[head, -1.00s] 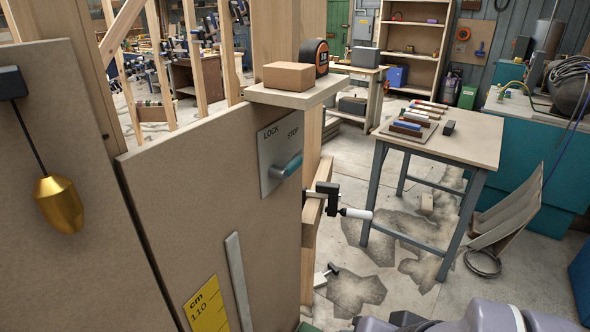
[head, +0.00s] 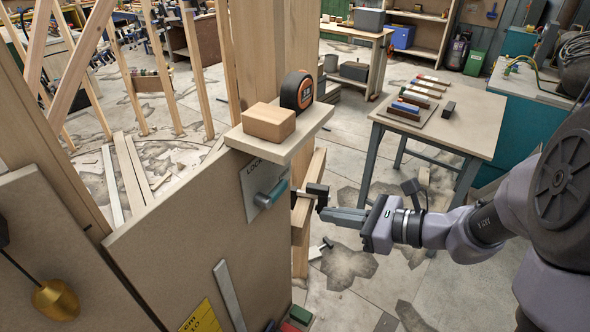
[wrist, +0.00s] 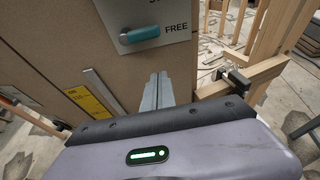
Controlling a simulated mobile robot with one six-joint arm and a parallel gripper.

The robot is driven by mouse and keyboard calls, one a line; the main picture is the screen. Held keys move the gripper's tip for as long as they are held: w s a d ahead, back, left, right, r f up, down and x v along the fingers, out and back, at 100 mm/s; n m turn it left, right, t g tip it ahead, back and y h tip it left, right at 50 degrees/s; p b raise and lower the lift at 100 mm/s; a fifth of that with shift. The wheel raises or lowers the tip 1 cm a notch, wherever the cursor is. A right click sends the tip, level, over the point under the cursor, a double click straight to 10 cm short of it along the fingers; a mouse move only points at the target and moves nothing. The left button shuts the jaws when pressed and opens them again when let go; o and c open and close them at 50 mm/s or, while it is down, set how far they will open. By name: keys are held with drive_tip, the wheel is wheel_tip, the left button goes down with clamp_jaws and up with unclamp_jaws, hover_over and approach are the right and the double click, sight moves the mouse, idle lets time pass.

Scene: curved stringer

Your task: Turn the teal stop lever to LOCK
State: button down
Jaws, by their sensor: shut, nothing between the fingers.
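The teal stop lever (head: 271,194) sits on a pale label plate (head: 250,181) on the upright brown panel. In the wrist view the teal lever (wrist: 139,34) lies nearly level, its tip toward the word FREE on the plate (wrist: 180,16). In the head view only part of the word LOCK shows, under the shelf. My gripper (head: 325,213) is to the right of the lever, apart from it, with its fingers pointing left. In the wrist view the fingers of my gripper (wrist: 158,80) are together and empty, below and right of the lever.
A small shelf (head: 322,118) juts out above the lever, with a cardboard-brown block (head: 269,122) and a tape measure (head: 298,90) on it. A black clamp (head: 312,193) on a wooden beam stands close to my fingertips. A workbench (head: 478,131) stands behind my arm.

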sight(273, 193)
drive_tip(key=b+x, duration=0.2)
drive_tip(key=x, duration=0.8)
wheel_tip(273, 193, up, 4)
drive_tip(key=shift+s+a+f+p, duration=0.1)
drive_tip(key=shift+s+a+p, duration=0.05)
drive_tip(key=shift+p, duration=0.4)
drive_tip(key=shift+b, duration=0.4)
